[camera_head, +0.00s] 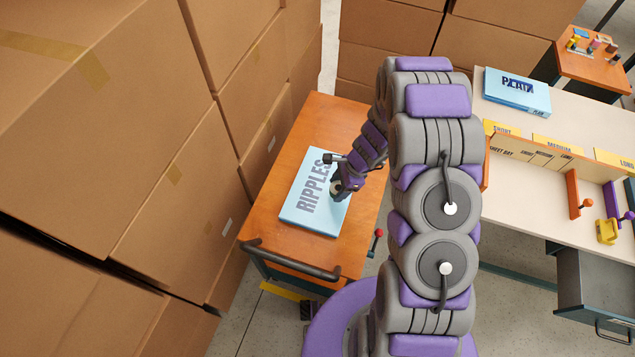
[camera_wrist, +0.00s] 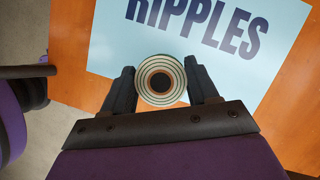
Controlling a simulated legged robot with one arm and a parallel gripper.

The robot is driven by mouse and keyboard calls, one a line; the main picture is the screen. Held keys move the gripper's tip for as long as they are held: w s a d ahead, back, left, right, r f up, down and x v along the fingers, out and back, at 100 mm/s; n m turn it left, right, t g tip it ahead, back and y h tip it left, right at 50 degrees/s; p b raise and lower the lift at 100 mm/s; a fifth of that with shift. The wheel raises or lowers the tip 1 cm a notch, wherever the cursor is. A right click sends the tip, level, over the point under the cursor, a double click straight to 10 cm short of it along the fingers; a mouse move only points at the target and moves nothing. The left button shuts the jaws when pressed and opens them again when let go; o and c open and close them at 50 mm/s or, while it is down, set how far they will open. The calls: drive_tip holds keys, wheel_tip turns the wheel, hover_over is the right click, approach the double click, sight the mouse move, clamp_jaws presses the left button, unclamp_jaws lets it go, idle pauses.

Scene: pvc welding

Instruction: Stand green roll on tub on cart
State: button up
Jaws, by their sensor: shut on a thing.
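The light blue tub (camera_head: 315,215) marked RIPPLES lies flat on the orange top of the cart (camera_head: 340,115). It also shows in the wrist view (camera_wrist: 110,45). My gripper (camera_wrist: 160,70) is over the tub's near right part and is shut on the roll (camera_wrist: 160,82). The roll is seen end-on, with pale and greenish rings, an orange inner ring and a dark core. Its axis looks upright. In the head view the roll (camera_head: 336,187) is small and partly hidden by my gripper. I cannot tell whether its bottom touches the tub.
Tall cardboard box stacks (camera_head: 170,190) stand close along the cart's left side and behind it. The cart has a dark handle (camera_head: 290,262) at its near end. A pale workbench (camera_head: 515,190) with another blue tub (camera_head: 517,90), dividers and an open drawer (camera_head: 598,290) is at right.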

sight(316, 187)
drive_tip(key=w, duration=0.1)
drive_tip(key=w+a, duration=0.1)
drive_tip(key=w, duration=0.1)
drive_tip(key=shift+w+a+f, duration=0.15)
drive_tip(key=shift+w+a, duration=0.1)
drive_tip(key=shift+w, duration=0.05)
drive_tip(key=shift+w+a, duration=0.2)
drive_tip(key=shift+a, duration=0.1)
drive_tip(key=a, duration=0.2)
drive_tip(key=a+f, duration=0.1)
drive_tip(key=shift+w+a+b, duration=0.1)
drive_tip(key=shift+w+b, duration=0.15)
drive_tip(key=shift+b, duration=0.15)
wheel_tip(316, 187, down, 3)
drive_tip(key=shift+a+r+b, duration=0.1)
drive_tip(key=shift+r+b, duration=0.1)
drive_tip(key=shift+b, duration=0.25)
drive_tip(key=shift+d+f, duration=0.15)
drive_tip(key=shift+d, duration=0.9)
drive_tip(key=shift+a, duration=0.1)
drive_tip(key=o, duration=0.7)
drive_tip(key=shift+a, duration=0.3)
drive_tip(key=o, duration=0.3)
drive_tip(key=shift+a, duration=0.55)
drive_tip(key=shift+o, duration=0.2)
drive_tip(key=shift+d, duration=0.65)
drive_tip(key=p+v, duration=0.2)
drive_tip(key=v, duration=1)
